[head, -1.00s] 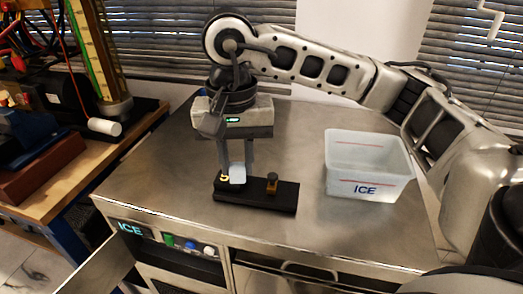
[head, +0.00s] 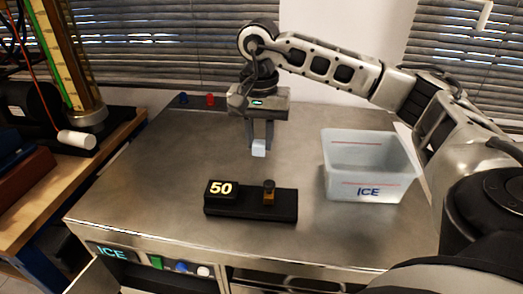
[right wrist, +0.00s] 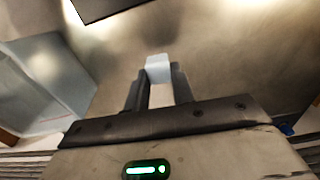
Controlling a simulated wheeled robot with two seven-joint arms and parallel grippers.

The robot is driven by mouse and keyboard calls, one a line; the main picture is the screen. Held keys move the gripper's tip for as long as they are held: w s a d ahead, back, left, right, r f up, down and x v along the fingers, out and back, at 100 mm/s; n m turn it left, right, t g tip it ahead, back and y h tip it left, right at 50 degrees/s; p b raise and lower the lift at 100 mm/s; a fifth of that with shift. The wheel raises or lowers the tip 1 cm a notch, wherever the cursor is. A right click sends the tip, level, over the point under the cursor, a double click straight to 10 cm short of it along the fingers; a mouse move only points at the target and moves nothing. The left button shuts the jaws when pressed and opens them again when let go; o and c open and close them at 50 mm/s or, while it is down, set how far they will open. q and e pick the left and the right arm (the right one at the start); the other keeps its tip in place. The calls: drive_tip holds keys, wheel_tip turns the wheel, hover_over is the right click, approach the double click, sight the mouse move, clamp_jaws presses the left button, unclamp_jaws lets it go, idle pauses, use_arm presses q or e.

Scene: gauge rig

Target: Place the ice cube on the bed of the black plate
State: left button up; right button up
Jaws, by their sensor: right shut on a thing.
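The ice cube (head: 258,148) is a small pale blue-white block. My right gripper (head: 259,142) is shut on it, fingers pointing down, and holds it above the steel counter, behind the black plate. In the right wrist view the cube (right wrist: 158,68) sits between the fingertips. The black plate (head: 250,208) lies on the counter, nearer the front. A dark block with a lit "50" (head: 221,188) is at its left end, and a small brass and black post (head: 269,192) stands to the right. My left gripper is not in view.
A translucent bin marked ICE (head: 368,180) stands to the right of the plate. A small blue object (head: 183,98) and a red one (head: 210,100) are at the counter's back left. The counter around the plate is mostly clear. A workbench is at far left.

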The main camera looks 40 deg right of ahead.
sight(261, 165)
drive_tip(key=shift+w+d+f, duration=0.1)
drive_tip(key=shift+d+f, duration=0.1)
drive_tip(key=shift+f, duration=0.1)
drive_tip(key=shift+w+d+f, duration=0.1)
drive_tip(key=shift+d+f, duration=0.1)
drive_tip(key=shift+f, duration=1.6)
drive_tip(key=shift+f, duration=0.2)
drive_tip(key=o, duration=1)
drive_tip(key=shift+c, duration=0.2)
